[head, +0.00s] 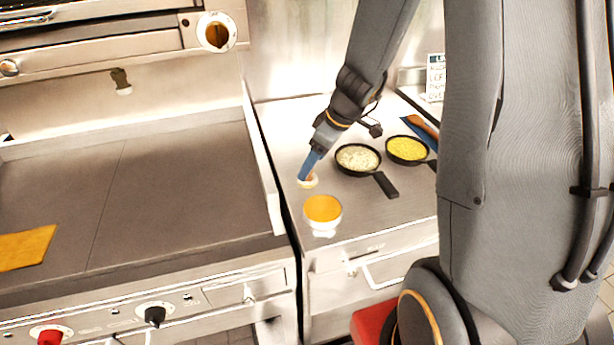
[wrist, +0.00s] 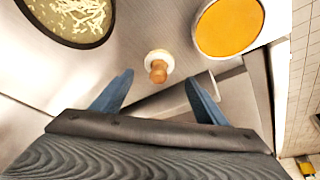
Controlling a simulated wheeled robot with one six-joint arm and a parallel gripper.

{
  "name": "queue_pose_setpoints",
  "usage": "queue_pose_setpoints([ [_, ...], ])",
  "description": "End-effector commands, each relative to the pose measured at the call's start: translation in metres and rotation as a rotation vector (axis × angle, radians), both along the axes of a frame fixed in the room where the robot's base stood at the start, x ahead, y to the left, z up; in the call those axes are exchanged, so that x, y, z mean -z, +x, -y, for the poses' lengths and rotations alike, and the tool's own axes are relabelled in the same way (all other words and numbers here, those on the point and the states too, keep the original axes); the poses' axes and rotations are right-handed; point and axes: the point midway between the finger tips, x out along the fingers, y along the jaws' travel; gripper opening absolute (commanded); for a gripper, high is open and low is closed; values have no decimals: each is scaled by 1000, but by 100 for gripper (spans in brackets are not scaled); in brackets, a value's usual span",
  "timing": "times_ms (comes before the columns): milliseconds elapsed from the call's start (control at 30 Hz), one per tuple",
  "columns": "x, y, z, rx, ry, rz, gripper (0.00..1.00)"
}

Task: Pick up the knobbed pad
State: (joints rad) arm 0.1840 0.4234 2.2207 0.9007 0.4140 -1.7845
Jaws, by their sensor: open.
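The knobbed pad is a small pale round pad with a brown wooden knob on top. In the wrist view the knobbed pad (wrist: 158,66) stands upright on the steel counter, ahead of and between my fingers. In the head view the knobbed pad (head: 308,181) is partly hidden behind my fingertips. My gripper (head: 308,168) points down over it from above. In the wrist view my gripper (wrist: 160,92) has its two blue fingers wide apart, with nothing held between them. I cannot tell the exact height of the fingertips above the pad.
A white bowl of orange contents (head: 323,211) stands close in front of the pad. A black pan with pale shreds (head: 358,158) and a pan with yellow contents (head: 407,149) are to the right. A griddle (head: 170,185) lies left, beyond a raised steel edge.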

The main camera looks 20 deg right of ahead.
Motion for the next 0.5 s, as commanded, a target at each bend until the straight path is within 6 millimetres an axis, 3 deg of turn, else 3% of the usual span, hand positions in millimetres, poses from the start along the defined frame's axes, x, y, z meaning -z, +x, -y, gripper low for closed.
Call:
queue_pose_setpoints([
  [500,43,15,-13,-4,0,-1,67],
])
